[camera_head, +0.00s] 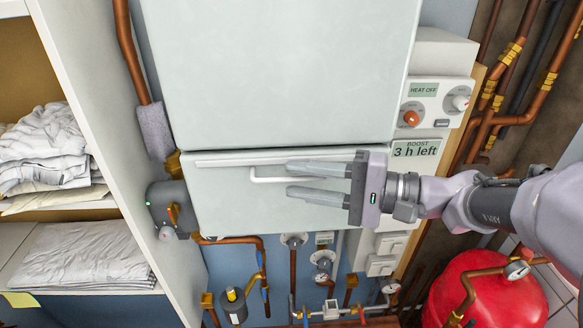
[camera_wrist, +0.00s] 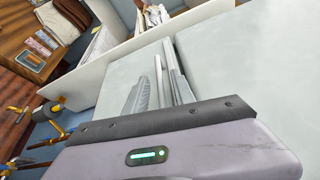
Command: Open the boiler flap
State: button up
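The boiler flap (camera_head: 225,205) is the pale lower panel of the white boiler, below the large upper panel. It looks closed. A thin white bar handle (camera_head: 268,180) runs across it, bent at its left end. My gripper (camera_head: 288,180) reaches in from the right, with one finger above the bar and one below. The fingers are apart, with gaps visible beside the bar, so it looks open around the handle. The right part of the handle is hidden by my gripper. In the wrist view both fingers (camera_wrist: 158,85) lie close over the pale panel; contact there is unclear.
A shelf unit with folded linen (camera_head: 85,255) stands on the left, close to the flap. A control panel (camera_head: 437,100) with knobs and a "3 h left" display (camera_head: 416,149) is at right. Pipes and gauges (camera_head: 322,260) are below; a red tank (camera_head: 485,295) is lower right.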

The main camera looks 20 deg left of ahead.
jog(key=shift+s+a, duration=0.2)
jog(key=shift+a, duration=0.75)
jog(key=shift+w+a+f, duration=0.1)
jog(key=shift+a, duration=0.1)
grip_shut()
dwell(0.5)
